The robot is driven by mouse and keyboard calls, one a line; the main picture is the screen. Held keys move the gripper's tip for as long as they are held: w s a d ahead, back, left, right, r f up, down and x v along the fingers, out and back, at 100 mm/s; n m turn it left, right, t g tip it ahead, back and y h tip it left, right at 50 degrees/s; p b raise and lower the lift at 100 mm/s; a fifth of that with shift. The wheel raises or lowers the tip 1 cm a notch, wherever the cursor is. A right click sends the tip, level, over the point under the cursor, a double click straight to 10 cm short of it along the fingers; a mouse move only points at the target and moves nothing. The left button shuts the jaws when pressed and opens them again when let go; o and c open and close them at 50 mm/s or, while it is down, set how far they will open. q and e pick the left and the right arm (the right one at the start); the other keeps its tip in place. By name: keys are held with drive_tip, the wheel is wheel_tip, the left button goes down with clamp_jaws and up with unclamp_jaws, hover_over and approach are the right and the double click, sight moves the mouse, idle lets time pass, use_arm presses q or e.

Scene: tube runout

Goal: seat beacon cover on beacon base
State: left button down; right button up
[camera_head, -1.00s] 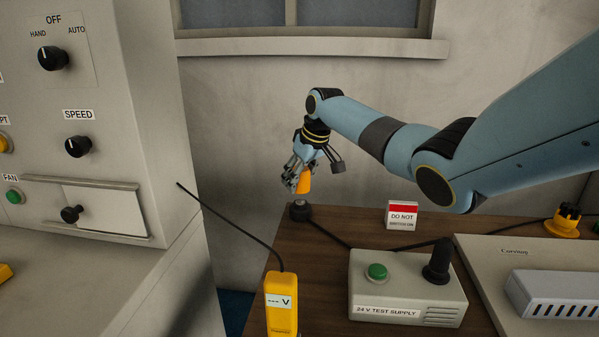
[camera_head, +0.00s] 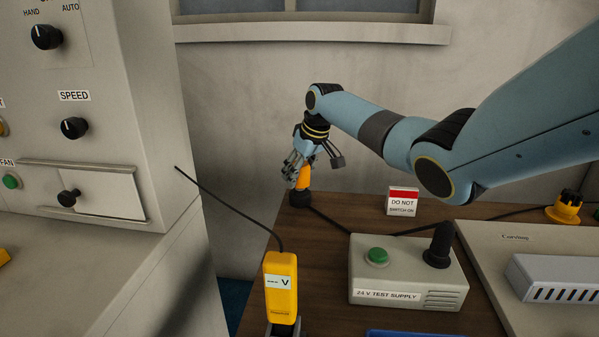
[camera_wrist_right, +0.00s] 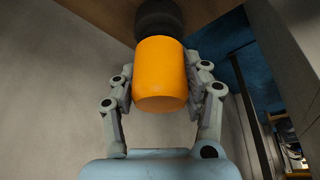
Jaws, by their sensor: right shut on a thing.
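The orange beacon cover (camera_head: 304,178) is held in my right gripper (camera_head: 296,176) at the far left corner of the wooden bench. The black beacon base (camera_head: 299,198) stands directly below it on the bench. In the right wrist view the cover (camera_wrist_right: 160,75) sits between both fingers of the right gripper (camera_wrist_right: 163,88), and its far end meets the dark base (camera_wrist_right: 158,18). No gap shows between cover and base; I cannot tell how deeply they engage. My left gripper is not in view.
A grey 24 V test supply (camera_head: 408,272) with a green button and black knob stands on the bench (camera_head: 330,240). A yellow meter (camera_head: 281,290) is at the front left. A "do not switch on" sign (camera_head: 402,201) stands behind the supply. A grey control cabinet (camera_head: 100,120) rises at left.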

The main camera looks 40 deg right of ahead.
drive_tip(key=shift+f+b, duration=0.7)
drive_tip(key=shift+f, duration=0.65)
drive_tip(key=o, duration=1.2)
drive_tip(key=shift+r, duration=0.1)
drive_tip(key=v, duration=1.2)
